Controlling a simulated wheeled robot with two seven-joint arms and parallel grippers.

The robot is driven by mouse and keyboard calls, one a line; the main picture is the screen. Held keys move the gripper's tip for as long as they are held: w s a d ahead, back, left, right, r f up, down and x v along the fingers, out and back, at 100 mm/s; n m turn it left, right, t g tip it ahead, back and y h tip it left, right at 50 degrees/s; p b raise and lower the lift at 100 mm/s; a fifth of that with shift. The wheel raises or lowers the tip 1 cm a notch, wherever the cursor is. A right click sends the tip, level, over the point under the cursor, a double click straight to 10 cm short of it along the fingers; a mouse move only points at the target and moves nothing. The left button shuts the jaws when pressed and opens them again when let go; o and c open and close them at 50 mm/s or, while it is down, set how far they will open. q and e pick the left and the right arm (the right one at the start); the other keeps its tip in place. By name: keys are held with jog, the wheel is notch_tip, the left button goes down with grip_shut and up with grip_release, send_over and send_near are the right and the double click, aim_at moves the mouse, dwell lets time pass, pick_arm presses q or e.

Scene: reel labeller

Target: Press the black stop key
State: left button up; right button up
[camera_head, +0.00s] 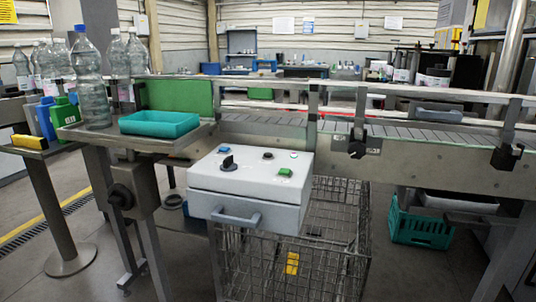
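A pale grey control box (250,190) with a front handle stands at the middle of the head view, in front of the conveyor. Its sloped top carries a small black key (268,155) near the middle, a larger black rotary knob (229,163) at the left, a blue key (223,149) at the back left and a green key (285,172) at the right. Labels on the keys cannot be read. Neither of my grippers shows in this view.
A conveyor (420,135) with a metal rail runs behind the box to the right. A steel side table at left holds a teal tray (160,124) and a clear bottle (88,80). A wire cage (335,230) stands below the box. The space above the box's top is clear.

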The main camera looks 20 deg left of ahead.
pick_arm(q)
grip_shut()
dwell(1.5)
